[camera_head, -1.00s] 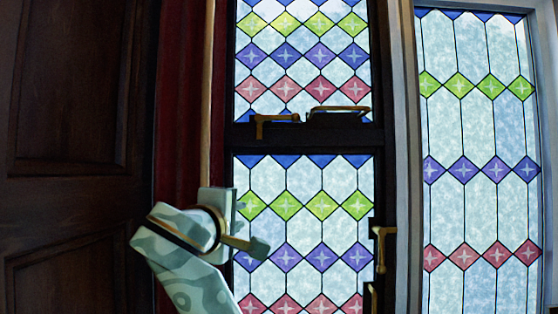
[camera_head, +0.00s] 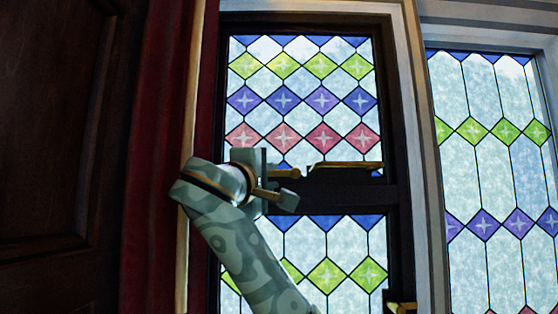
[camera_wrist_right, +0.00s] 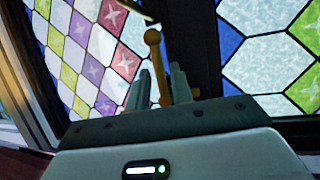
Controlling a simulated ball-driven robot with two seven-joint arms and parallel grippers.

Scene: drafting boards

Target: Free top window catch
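The top window catch (camera_head: 286,174) is a small brass lever on the dark rail between the upper and lower stained-glass panes. My right gripper (camera_head: 278,183) is at its left end, and its hand and fingers hide part of it. In the right wrist view the catch (camera_wrist_right: 153,40) is a brass lever with a rounded knob. It stands between the two grey fingers of my right gripper (camera_wrist_right: 161,88), which are apart. I see no clear sign of both fingers pressing on it. My left gripper is not in view.
A brass bar (camera_head: 345,165) lies along the same rail, right of the catch. Another brass fitting (camera_head: 401,306) is low on the right frame. A red curtain (camera_head: 158,150) and a brown wood panel (camera_head: 60,150) are at the left.

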